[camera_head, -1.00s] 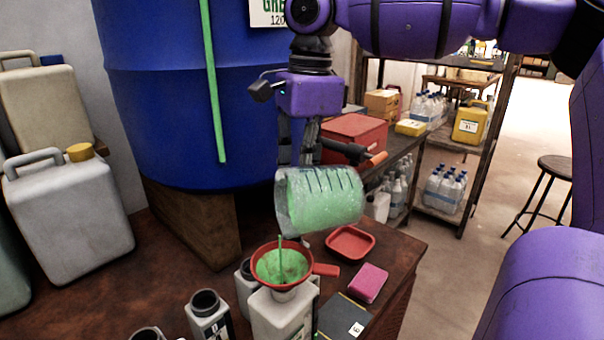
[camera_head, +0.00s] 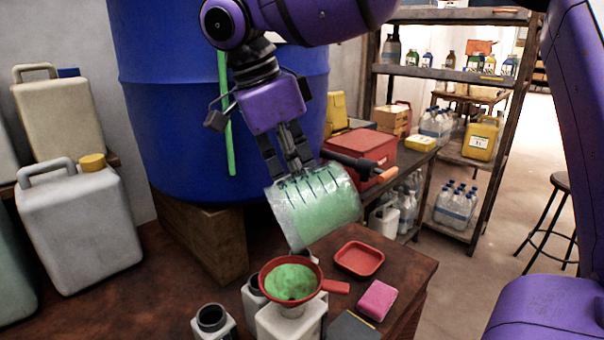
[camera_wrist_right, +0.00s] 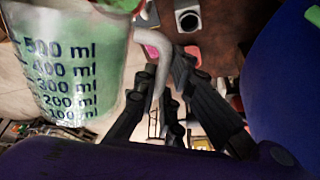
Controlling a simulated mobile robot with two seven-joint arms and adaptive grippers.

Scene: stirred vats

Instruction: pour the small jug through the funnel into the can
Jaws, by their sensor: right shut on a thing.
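My right gripper (camera_head: 290,160) is shut on the clear small jug (camera_head: 318,212), at the side of its handle (camera_wrist_right: 160,62). The jug is tilted well over, above the can and the funnel, and green liquid shows inside. Its ml marks show in the right wrist view (camera_wrist_right: 70,75). The red funnel (camera_head: 337,287) sits in the neck of the pale can (camera_head: 285,325) and holds a pool of green liquid. No stream shows between jug and funnel now. The can's lower part is cut off by the frame. My left gripper is not in view.
An open grey bottle (camera_head: 212,320) stands left of the can, with another dark-mouthed one close behind the can. A red tray (camera_head: 359,259) and a pink sponge (camera_head: 377,300) lie to the right. A large blue vat (camera_head: 170,130) stands behind, grey jerrycans (camera_head: 80,235) at left.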

